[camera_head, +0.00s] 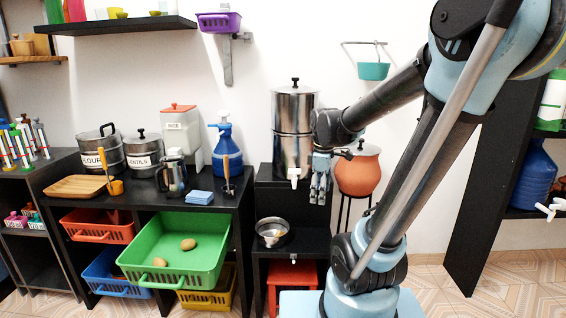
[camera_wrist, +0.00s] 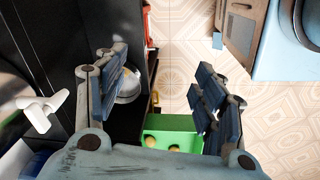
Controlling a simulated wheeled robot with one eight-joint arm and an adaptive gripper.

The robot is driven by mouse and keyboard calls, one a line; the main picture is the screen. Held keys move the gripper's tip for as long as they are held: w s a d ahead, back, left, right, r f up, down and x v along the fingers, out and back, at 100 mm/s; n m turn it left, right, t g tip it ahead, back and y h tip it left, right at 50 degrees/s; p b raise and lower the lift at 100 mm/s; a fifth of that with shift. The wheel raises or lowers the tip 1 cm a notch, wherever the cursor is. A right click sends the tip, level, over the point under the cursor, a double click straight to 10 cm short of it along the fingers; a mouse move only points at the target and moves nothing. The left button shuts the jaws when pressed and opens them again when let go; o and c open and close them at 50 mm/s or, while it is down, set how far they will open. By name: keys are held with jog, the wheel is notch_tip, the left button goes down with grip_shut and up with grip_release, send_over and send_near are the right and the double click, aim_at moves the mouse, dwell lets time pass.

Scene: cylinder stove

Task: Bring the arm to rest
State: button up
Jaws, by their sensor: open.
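My arm reaches in from the right of the head view and bends to the left. My gripper (camera_head: 320,188) hangs fingers down beside the steel cylinder dispenser (camera_head: 294,112), between it and the orange clay pot (camera_head: 359,175). I cannot tell whether it touches either one. In the wrist view my gripper (camera_wrist: 163,88) has its padded fingers wide apart, with nothing held between them. The dispenser's white tap (camera_head: 294,176) is close to the gripper's left, and a white tap also shows in the wrist view (camera_wrist: 42,113).
A metal bowl (camera_head: 272,232) sits on the lower black shelf. A green bin (camera_head: 175,252) with two brown potatoes sticks out at the left. A blue spray bottle (camera_head: 226,150) and several pots stand on the black counter. Tiled floor lies open at the right.

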jog(key=s+d+f+m, duration=0.3)
jog(key=s+m, duration=0.4)
jog(key=s+d+f+m+t, duration=0.1)
jog(key=s+d+f+m, duration=0.2)
jog(key=s+m, duration=0.4)
jog(key=shift+s+d+f, duration=0.15)
jog(key=shift+s+d, duration=0.05)
jog(key=shift+s, duration=0.15)
jog(key=shift+w+f, duration=0.2)
jog(key=shift+w, duration=0.25)
